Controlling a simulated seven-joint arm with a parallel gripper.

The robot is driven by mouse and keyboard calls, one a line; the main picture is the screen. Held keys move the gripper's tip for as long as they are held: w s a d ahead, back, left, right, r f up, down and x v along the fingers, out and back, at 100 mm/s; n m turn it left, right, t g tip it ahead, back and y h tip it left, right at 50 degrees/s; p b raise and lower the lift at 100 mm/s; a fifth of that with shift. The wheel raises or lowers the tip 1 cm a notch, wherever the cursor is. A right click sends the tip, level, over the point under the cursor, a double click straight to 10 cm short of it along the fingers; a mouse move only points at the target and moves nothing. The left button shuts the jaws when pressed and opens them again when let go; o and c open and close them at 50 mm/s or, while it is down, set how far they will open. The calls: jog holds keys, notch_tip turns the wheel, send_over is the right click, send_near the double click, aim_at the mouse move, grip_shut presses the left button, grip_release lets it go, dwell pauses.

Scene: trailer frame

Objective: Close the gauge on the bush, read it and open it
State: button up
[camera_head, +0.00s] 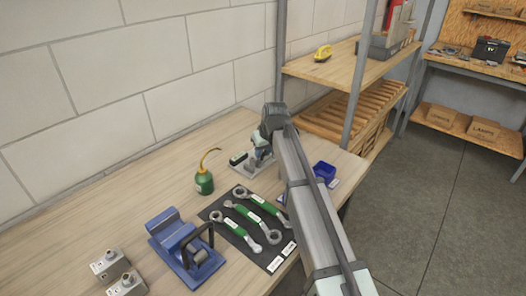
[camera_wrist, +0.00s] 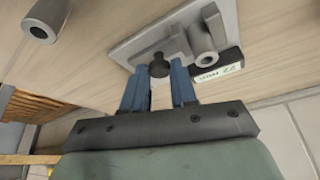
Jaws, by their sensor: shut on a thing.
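In the wrist view a grey gauge (camera_wrist: 175,46) sits on a pale plate (camera_wrist: 128,50) on the wooden bench. It has a dark round knob (camera_wrist: 160,66) and, beside that, a grey cylinder with a hole (camera_wrist: 205,58), perhaps the bush. A label reading "22 mm" (camera_wrist: 226,70) lies at the plate's edge. My gripper (camera_wrist: 160,84) has its two blue fingers on either side of the knob and is shut on it. The fingertips hide part of the contact. In the head view the gauge (camera_head: 262,158) is partly hidden by my arm; its reading is not legible.
A green oil can (camera_head: 204,182) stands left of the gauge. A black mat (camera_head: 222,205) with green-handled wrenches and a blue vice (camera_head: 178,240) lie nearer. Grey fittings (camera_head: 106,262) are at the lower left. A blue box (camera_head: 325,170) sits right of my arm. A metal shelf post (camera_head: 357,75) rises behind.

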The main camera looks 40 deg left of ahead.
grip_shut()
jog(key=shift+w, duration=1.35)
jog(key=o, duration=0.6)
grip_release()
jog(key=shift+w, duration=0.1)
jog(key=shift+d+r, duration=0.1)
jog(key=shift+r, duration=0.1)
jog(key=v, duration=1.3)
jog(key=shift+s+d+r, duration=0.15)
jog(key=shift+s, duration=0.2)
